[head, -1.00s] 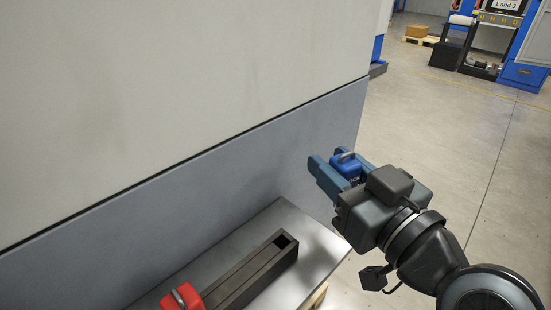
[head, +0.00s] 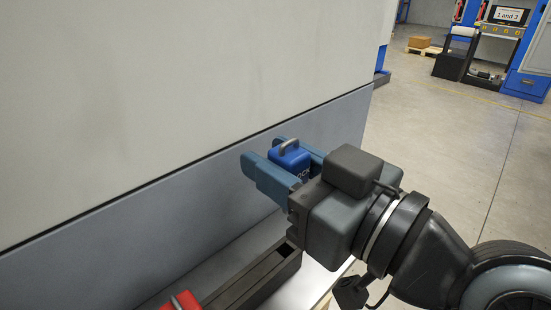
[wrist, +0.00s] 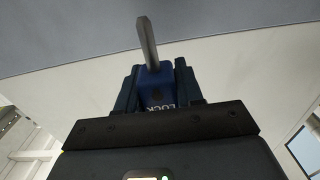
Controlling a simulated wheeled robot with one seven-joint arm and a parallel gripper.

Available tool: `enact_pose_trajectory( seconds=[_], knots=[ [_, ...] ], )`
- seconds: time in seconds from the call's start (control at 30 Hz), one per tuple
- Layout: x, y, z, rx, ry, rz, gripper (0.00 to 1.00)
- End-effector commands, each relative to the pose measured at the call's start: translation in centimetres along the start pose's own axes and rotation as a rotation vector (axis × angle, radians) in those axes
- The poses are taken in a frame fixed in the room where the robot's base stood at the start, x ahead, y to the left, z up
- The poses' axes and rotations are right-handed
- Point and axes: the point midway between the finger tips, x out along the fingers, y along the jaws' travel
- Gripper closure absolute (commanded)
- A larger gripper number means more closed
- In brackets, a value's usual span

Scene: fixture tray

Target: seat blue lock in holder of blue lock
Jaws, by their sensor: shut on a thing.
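The blue lock (head: 291,157) is a small blue block with a grey shackle on top, upright between the fingers of my gripper (head: 283,165). My gripper is shut on it and holds it in the air, above and before the grey wall panel. In the wrist view the blue lock (wrist: 156,86) shows lettering and its shackle between the fingers. Below is a dark fixture tray (head: 250,283) with a square opening (head: 272,262) near its far end. My gripper is above that end, apart from it. I cannot tell which opening is the blue lock's holder.
A red lock (head: 183,301) stands at the near end of the dark tray, cut by the frame edge. The tray lies on a light metal table top (head: 308,286) against the large grey wall panel (head: 200,225). Open floor lies to the right.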

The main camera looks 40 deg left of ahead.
Motion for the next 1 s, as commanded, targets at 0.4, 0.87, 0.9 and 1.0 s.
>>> enact_pose_trajectory(
  seconds=[0.4,0.87,0.9,1.0],
  knots=[
    [0.0,0.0,3.8,-0.001,0.0,0.0,0.97],
    [0.0,0.0,5.8,-0.001,0.0,0.0,0.97],
    [0.0,0.0,5.8,-0.001,0.0,0.0,0.97],
    [0.0,0.0,5.8,-0.001,0.0,0.0,0.97]
  ],
)
